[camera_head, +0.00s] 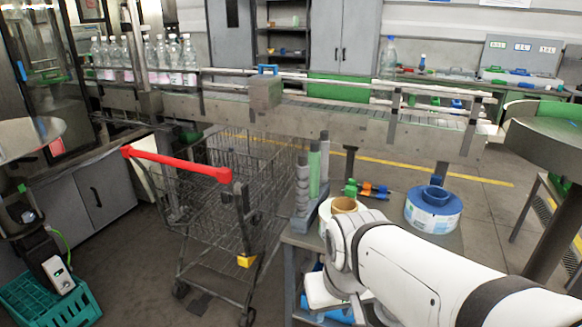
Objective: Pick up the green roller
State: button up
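The green roller (314,174) stands upright near the left edge of a small grey table, just left of centre. It is between two grey upright rollers, a left one (302,188) and a right one (325,160). Its lower end is near a grey holder (299,224), and I cannot tell exactly how it is seated. My white arm comes in from the lower right and bends in front of the table. My gripper's fingers do not show, so whether they hold anything is hidden.
A reel with a brown core (345,205) sits behind my arm's elbow. A blue-and-white reel (433,211) lies further right, with small green, orange and blue parts (367,190) between. A red-handled shopping cart (178,163) stands left of the table. A bottle conveyor (350,118) runs behind.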

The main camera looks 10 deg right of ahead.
aim_at(314, 154)
jog(key=u, duration=0.05)
jog(key=i, duration=1.5)
jog(key=z, duration=0.05)
